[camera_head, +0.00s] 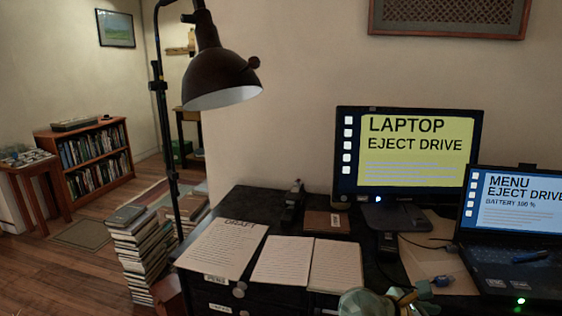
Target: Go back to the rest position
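The black desk (262,202) fills the lower middle and right. A rounded pale green and brass-coloured shape (366,303) is cut off by the bottom edge, and I cannot tell what it is.
A tall lamp (215,75) and a book stack (140,252) stand left. Wooden floor (70,270) is partly clear near the bookcase (95,158).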

